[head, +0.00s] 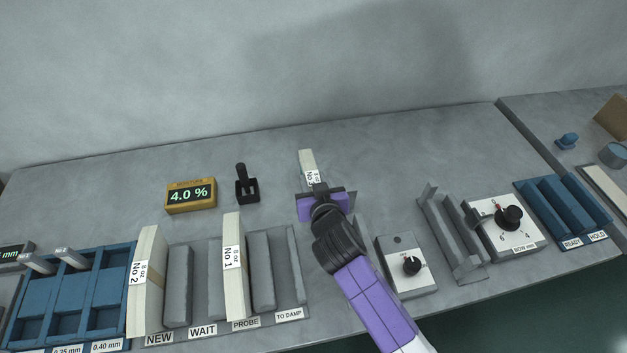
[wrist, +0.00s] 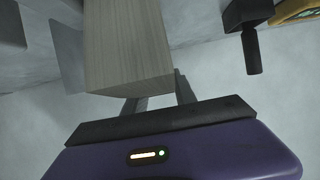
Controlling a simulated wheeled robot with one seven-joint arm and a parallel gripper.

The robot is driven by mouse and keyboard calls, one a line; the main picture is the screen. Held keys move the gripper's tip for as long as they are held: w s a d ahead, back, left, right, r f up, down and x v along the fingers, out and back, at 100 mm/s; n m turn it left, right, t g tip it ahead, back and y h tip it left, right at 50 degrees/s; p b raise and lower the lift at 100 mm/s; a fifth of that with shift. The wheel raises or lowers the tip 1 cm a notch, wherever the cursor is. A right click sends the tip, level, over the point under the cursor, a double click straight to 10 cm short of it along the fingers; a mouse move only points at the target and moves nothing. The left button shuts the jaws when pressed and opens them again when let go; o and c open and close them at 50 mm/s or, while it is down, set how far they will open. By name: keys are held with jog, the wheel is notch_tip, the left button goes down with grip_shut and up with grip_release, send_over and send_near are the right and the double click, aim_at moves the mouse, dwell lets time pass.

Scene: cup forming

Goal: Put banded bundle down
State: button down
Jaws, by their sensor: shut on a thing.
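My gripper (head: 318,190) is over the middle of the bench and shut on a pale banded bundle (head: 307,161). The bundle has a white label reading 8 oz and a number partly hidden by my gripper. Its far end sticks out beyond the jaws. In the wrist view the bundle (wrist: 125,45) shows as a pale wood-grained block between the two dark fingers. I cannot tell whether it touches the bench. The grey rack (head: 265,270) at the front has lanes labelled NEW, WAIT, PROBE and TO DAMP. Bundle No 2 (head: 146,285) stands at NEW and bundle No 1 (head: 236,280) at PROBE.
A yellow meter (head: 191,195) reading 4.0 % and a black probe in a stand (head: 246,188) are left of my gripper. A dial box (head: 407,264), a grey fixture (head: 450,235) and a blue READY/HOLD tray (head: 563,212) are to the right. The back of the bench is clear.

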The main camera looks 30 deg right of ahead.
jog(key=shift+f, duration=0.1)
jog(key=c, duration=1)
grip_release()
jog(key=b+v, duration=0.1)
jog(key=v, duration=1.1)
jog(key=shift+b, duration=0.35)
